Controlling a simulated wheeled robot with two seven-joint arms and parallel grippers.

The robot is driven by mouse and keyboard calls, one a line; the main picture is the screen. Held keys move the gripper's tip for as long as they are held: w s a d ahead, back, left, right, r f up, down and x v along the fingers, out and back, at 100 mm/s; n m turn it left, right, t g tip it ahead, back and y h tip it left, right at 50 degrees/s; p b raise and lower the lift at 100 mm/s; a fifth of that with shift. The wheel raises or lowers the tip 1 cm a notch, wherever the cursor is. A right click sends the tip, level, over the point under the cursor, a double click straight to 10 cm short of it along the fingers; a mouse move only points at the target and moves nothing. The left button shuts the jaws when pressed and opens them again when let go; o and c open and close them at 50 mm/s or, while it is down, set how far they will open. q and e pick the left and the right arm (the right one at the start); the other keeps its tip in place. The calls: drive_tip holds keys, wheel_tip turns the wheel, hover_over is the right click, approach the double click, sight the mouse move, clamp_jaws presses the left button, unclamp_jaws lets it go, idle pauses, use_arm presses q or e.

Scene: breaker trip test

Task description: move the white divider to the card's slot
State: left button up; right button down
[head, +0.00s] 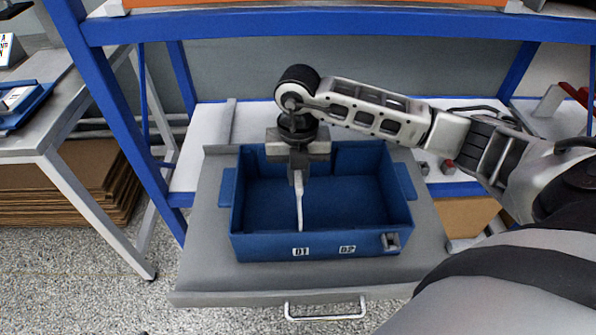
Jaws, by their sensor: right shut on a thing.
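My right gripper (299,174) reaches in from the right and points down over the left part of a blue bin (322,248). It is shut on the white divider (299,206), which hangs below it, seen nearly edge-on inside the bin. Whether the divider's lower edge touches the floor or front wall of the bin I cannot tell. The bin's front wall carries two labels, D1 (301,252) and D2 (347,249). The divider is in line with the D1 label. A small grey clip (391,242) sits at the front right corner. My left gripper is not in view.
The bin stands on a grey drawer or tray (210,275) with a front handle (325,310). A blue shelf frame (108,95) rises at the left, with a shelf beam across the top. A table (65,110) stands at the far left. The bin's right part is empty.

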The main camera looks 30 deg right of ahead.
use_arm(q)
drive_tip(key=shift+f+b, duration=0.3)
use_arm(e)
drive_tip(key=shift+f, duration=0.45)
use_arm(q)
drive_tip(key=shift+b, duration=0.4)
use_arm(e)
drive_tip(key=shift+f, duration=0.55)
use_arm(q)
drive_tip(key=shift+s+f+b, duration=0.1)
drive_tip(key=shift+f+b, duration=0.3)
drive_tip(key=shift+b, duration=0.1)
use_arm(e)
drive_tip(key=shift+f, duration=0.6)
use_arm(q)
drive_tip(key=shift+b, duration=0.35)
use_arm(e)
drive_tip(key=shift+f, duration=0.55)
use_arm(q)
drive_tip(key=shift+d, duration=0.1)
use_arm(e)
drive_tip(key=c, duration=1.4)
unclamp_jaws()
drive_tip(key=shift+o, duration=0.2)
drive_tip(key=shift+r, duration=0.1)
wheel_tip(320, 180, up, 12)
drive_tip(key=shift+p, duration=0.7)
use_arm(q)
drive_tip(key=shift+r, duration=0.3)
